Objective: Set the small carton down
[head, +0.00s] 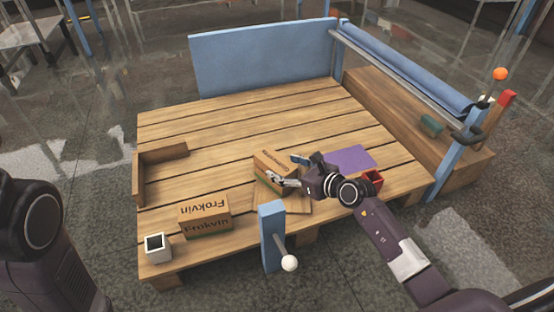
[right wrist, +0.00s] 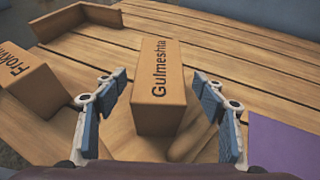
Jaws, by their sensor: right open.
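The small brown carton, lettered "Gulmeshta" in the right wrist view (right wrist: 158,85), stands near the middle of the slatted wooden platform; it shows in the head view too (head: 270,165). A thin wooden board (head: 296,205) shows at its foot. My right gripper (head: 291,171) is open at the carton, and in the right wrist view its fingers (right wrist: 160,98) are spread to either side with gaps between pads and carton. The gripper partly hides the carton in the head view. My left gripper is out of view.
A larger "Frokvin" carton (head: 205,215) stands to the left. A white square cup (head: 158,248) is at the front left corner, a red box (head: 373,179) and purple mat (head: 350,160) at the right. A blue post (head: 271,235) rises at the front edge. The platform's back left is clear.

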